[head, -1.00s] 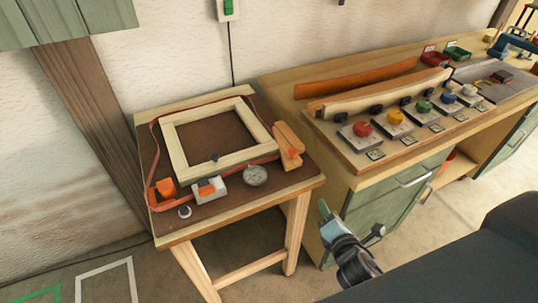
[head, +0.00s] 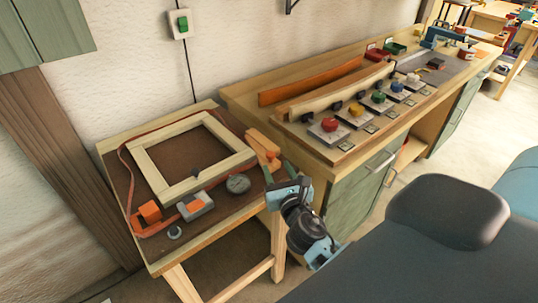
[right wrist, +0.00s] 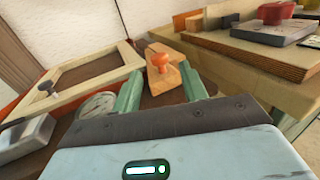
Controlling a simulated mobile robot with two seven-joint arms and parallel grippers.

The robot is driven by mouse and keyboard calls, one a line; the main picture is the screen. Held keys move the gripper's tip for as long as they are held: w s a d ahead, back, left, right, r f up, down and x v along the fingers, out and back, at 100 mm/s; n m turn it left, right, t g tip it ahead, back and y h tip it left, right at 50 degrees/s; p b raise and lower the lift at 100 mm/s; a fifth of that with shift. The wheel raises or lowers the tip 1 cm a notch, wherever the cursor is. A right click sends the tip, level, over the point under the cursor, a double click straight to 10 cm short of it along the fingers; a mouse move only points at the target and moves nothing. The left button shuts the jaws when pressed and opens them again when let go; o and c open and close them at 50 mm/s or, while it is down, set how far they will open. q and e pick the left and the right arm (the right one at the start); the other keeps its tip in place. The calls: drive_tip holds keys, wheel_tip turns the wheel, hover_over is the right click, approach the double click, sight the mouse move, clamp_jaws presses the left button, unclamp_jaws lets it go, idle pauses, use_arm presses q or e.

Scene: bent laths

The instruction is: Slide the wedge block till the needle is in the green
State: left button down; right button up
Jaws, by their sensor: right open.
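The wooden wedge block (head: 260,141) with an orange knob sits at the right edge of the small table, beside the pale wooden frame (head: 152,176). In the right wrist view the wedge block (right wrist: 158,88) stands ahead, between the green fingers. My right gripper (head: 284,180) is open at the table's right edge, close to the block; the wrist view also shows its fingers (right wrist: 160,80). I cannot tell whether they touch it. The round dial gauge (head: 238,184) lies in front of the frame; its needle and any green zone are too small to read. My left gripper is out of view.
An orange strap (head: 125,165) runs around the frame to an orange block (head: 150,211). A grey block with an orange top (head: 195,205) sits near the gauge. The long bench (head: 240,108) at right holds bent laths (head: 312,80) and several coloured knobs.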

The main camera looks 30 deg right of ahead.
sight(272, 157)
drive_tip(key=x, duration=0.7)
clamp_jaws()
